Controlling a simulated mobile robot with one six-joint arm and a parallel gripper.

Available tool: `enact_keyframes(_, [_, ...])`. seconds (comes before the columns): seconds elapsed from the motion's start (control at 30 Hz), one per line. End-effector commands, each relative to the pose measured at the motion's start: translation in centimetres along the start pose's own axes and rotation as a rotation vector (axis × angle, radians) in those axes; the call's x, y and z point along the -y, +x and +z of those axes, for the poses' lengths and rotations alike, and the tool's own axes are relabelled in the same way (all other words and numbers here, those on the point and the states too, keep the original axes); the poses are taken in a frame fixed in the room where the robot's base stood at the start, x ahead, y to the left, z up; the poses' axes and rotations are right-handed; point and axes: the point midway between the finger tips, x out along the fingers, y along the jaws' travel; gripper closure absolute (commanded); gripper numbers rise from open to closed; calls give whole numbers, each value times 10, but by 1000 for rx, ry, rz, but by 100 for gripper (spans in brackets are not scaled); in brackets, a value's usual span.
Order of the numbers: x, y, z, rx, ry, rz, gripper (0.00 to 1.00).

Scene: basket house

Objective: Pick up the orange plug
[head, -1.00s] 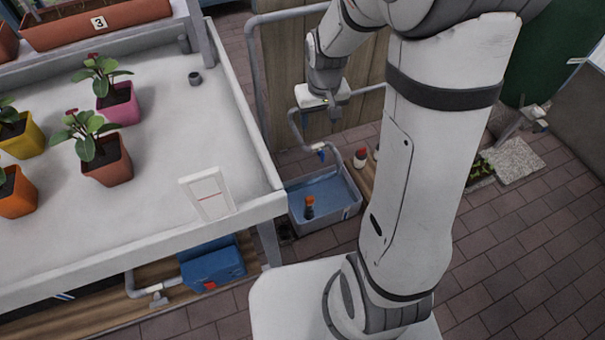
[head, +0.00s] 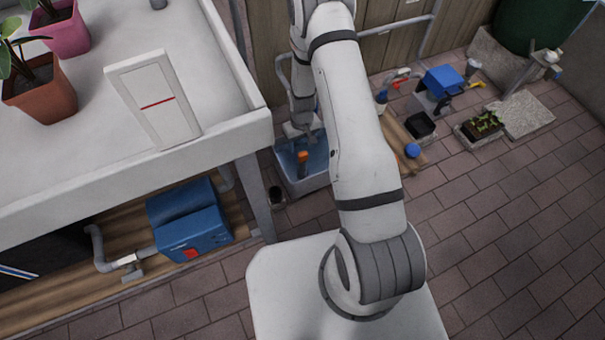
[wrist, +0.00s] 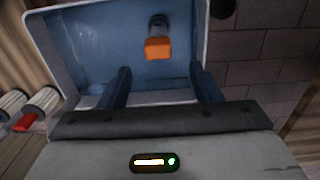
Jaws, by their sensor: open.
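The orange plug (wrist: 157,48) has an orange end and a dark grey body. It sits in a blue basin with a pale rim (wrist: 203,40). In the head view the plug (head: 303,157) shows as a small orange and dark shape in the basin (head: 307,187). My gripper (wrist: 163,78) is open and empty. Its two dark fingers reach over the near side of the basin, and the plug shows beyond them, roughly midway between the fingers. In the head view my gripper is over the basin, and its fingertips are hard to make out.
A white table (head: 120,168) with potted plants stands on the left. A blue box (head: 188,220) is on the wooden shelf below. Right of the basin are a blue ball (head: 412,150) and a black tray (head: 420,124). Brick floor (head: 500,240) at the right is open.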

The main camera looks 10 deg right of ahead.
Motion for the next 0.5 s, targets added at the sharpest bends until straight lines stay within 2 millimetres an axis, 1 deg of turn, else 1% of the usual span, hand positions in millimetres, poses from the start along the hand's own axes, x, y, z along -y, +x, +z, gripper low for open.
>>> enact_keyframes(0.03, [0,9,1,2,-1,0,42])
enact_keyframes(0.1, [0,17,1,2,-1,0,42])
enact_keyframes(0.33, [-1,38,3,2,0,0,42])
enact_keyframes(0.5, [-2,65,6,3,-1,-1,42])
